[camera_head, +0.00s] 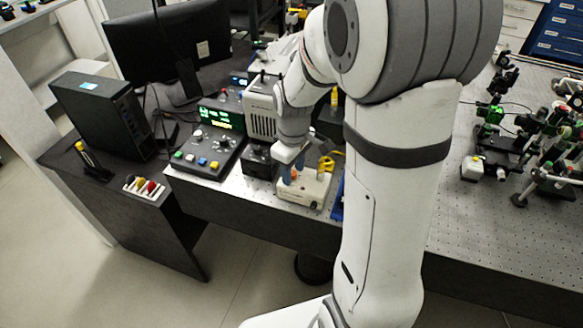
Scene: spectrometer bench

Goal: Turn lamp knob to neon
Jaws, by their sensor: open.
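My gripper (291,176) points down over a small beige box (308,197) near the front edge of the bench. The lamp knob and any neon marking cannot be made out at this size. The gripper and arm hide part of the box top.
A black control unit (210,143) with green displays and coloured buttons stands left of the box. A small black box (259,160) with a dial sits between them. Yellow pliers-like handles (327,163) lie behind. Optical mounts (490,115) crowd the right bench.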

